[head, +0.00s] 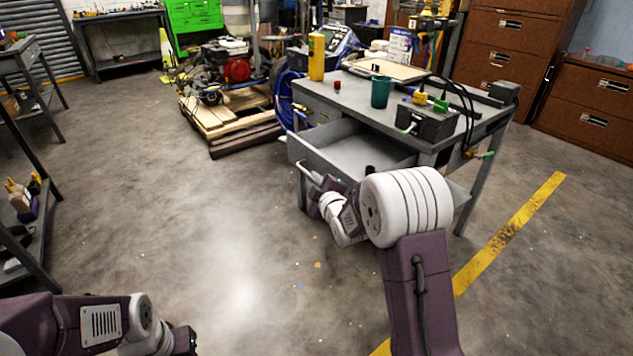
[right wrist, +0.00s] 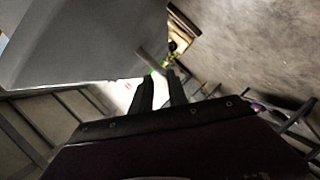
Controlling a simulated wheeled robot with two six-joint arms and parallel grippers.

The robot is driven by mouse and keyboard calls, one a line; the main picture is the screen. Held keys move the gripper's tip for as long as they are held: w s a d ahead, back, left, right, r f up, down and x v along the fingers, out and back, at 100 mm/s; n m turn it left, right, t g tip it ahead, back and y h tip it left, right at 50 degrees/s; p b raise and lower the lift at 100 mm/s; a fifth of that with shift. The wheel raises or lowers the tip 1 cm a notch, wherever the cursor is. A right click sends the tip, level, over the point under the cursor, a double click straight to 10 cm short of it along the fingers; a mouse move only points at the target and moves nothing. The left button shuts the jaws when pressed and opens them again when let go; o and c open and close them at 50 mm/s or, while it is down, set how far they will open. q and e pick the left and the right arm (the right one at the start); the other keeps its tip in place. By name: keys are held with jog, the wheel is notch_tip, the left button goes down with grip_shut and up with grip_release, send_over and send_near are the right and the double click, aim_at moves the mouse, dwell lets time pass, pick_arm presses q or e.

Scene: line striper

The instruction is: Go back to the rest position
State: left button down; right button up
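My right arm reaches forward to the grey workbench (head: 345,97), whose drawer (head: 330,150) is pulled open. The drawer's handle (head: 307,172) shows at its front left, close to my right gripper (head: 322,183). In the right wrist view, the two dark fingers of this gripper (right wrist: 161,85) stand apart with a gap between them. The grey drawer front (right wrist: 85,40) fills the upper left there, and a bar, likely the handle, lies just beyond the fingertips. I cannot tell whether they touch it. My left arm is at the bottom left, its gripper end (head: 183,342) dark and partly cut off.
On the bench are a teal cup (head: 381,92), a yellow bottle (head: 316,57) and a grey box (head: 427,122) with cables. An engine machine (head: 232,68) sits on a wooden pallet (head: 213,122). Brown cabinets (head: 597,110) stand right. The floor at left centre is clear.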

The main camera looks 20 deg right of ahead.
jog(key=shift+v, duration=1.1)
jog(key=shift+a, duration=0.1)
notch_tip(320, 180, up, 5)
jog(key=a+t, duration=0.1)
jog(key=s+f+m+g, duration=0.4)
jog(key=s+f+g, duration=0.15)
jog(key=s, duration=0.55)
jog(key=s+a+f+m+g+p, duration=0.1)
jog(key=s+f+m+g, duration=0.4)
jog(key=s, duration=0.5)
jog(key=s+f+m+g, duration=0.3)
jog(key=s+f+g, duration=0.25)
jog(key=s, duration=0.55)
notch_tip(320, 180, up, 31)
jog(key=p, duration=3.2)
jog(key=shift+t, duration=0.4)
